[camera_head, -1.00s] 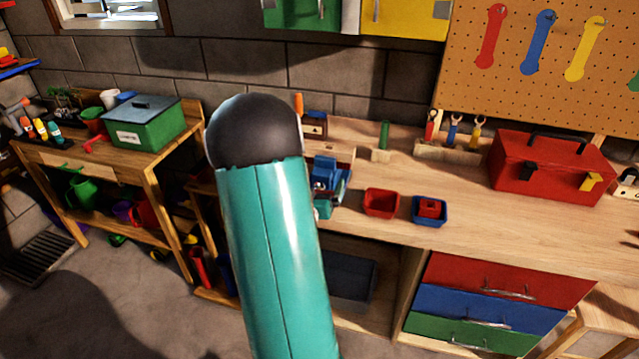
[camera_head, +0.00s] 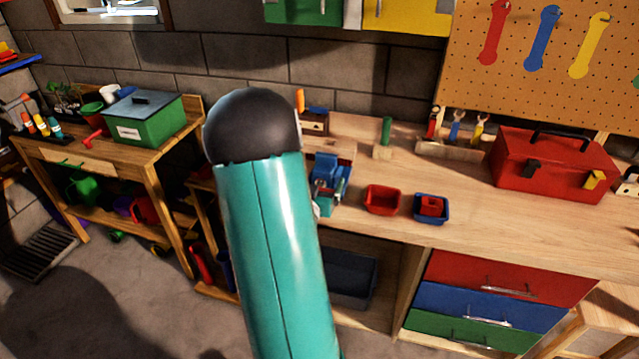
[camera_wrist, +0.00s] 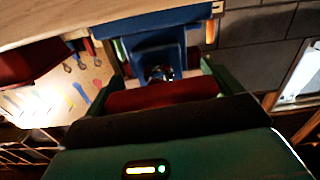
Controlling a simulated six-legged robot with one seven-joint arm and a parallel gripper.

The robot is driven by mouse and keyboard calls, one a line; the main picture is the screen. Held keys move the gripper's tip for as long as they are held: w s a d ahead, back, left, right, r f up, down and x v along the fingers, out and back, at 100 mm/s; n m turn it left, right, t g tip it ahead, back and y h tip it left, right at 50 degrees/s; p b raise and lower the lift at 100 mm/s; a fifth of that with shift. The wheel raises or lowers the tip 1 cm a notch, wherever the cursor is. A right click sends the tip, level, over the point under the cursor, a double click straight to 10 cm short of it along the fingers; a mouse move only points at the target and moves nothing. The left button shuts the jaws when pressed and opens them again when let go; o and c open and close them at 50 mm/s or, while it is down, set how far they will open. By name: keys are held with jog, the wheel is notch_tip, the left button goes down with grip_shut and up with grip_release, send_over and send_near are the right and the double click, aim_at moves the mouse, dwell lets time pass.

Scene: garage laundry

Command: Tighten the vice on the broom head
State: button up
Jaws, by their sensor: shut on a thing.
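The blue vice (camera_head: 325,172) stands on the workbench near its front edge, partly hidden behind my teal arm in the head view. In the wrist view the vice (camera_wrist: 158,45) is straight ahead of my gripper (camera_wrist: 160,82). A red bar (camera_wrist: 163,95), which looks like the vice handle, lies across between my two green fingers. My gripper is shut on it. I cannot make out the broom head for certain in either view; the vice's jaws are too small and shadowed to tell what is between them.
A red bin (camera_head: 382,199) and a blue bin (camera_head: 431,209) stand just right of the vice on the workbench (camera_head: 540,235). A red toolbox (camera_head: 552,165) is farther right. A green box (camera_head: 147,118) stands on the left table. Bare bench top lies in front of the toolbox.

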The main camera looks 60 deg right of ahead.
jog(key=shift+m, duration=0.5)
jog(key=o, duration=0.7)
